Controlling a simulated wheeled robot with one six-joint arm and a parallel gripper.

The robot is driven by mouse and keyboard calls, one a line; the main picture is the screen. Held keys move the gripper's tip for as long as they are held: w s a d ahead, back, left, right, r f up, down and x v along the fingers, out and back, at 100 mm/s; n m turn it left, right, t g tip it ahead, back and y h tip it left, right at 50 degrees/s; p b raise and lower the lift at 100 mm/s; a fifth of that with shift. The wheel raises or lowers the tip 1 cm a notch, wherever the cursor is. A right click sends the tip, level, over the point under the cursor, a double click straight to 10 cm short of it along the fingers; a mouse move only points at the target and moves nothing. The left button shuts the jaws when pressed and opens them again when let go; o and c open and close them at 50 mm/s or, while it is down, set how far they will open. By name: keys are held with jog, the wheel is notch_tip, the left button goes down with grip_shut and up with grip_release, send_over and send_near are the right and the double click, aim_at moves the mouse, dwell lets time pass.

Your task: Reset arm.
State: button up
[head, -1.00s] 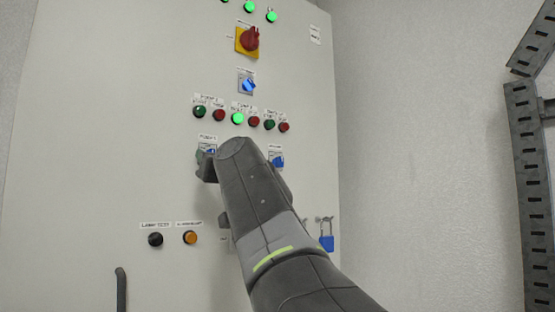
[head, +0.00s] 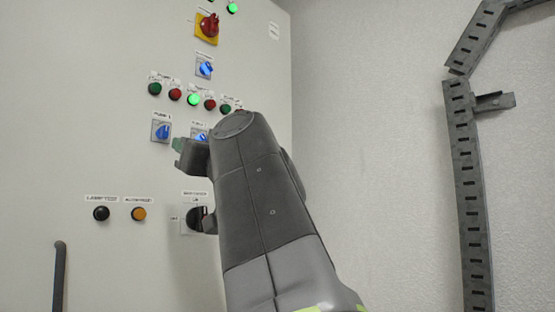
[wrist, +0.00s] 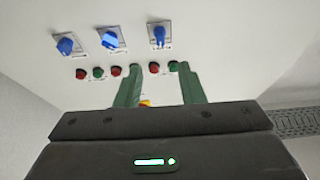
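My gripper (wrist: 158,84) shows two green fingers standing apart with nothing between them in the wrist view. In the head view the gripper (head: 181,150) is at the left of my raised dark grey arm, in front of the pale control panel (head: 90,110). A left blue switch (head: 162,131) shows clear of the gripper, and another blue switch (head: 200,134) is partly covered by my arm. The wrist view shows three blue switches (wrist: 110,39) in an upside-down row, apart from the fingers. I cannot tell the exact gap to the panel.
Green and red push buttons (head: 175,95) run above the switches, one green lit (head: 194,99). A red rotary handle (head: 208,26) is higher up. A black knob switch (head: 193,219), a black button (head: 101,213) and an orange button (head: 139,214) sit below. A slotted metal rail (head: 467,180) is at right.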

aim_at(166, 133)
jog(key=shift+s+d+f, duration=0.1)
jog(key=shift+s+d, duration=0.05)
jog(key=shift+d, duration=0.05)
jog(key=p+x, duration=0.8)
jog(key=x, duration=0.6)
jog(key=shift+s, duration=0.1)
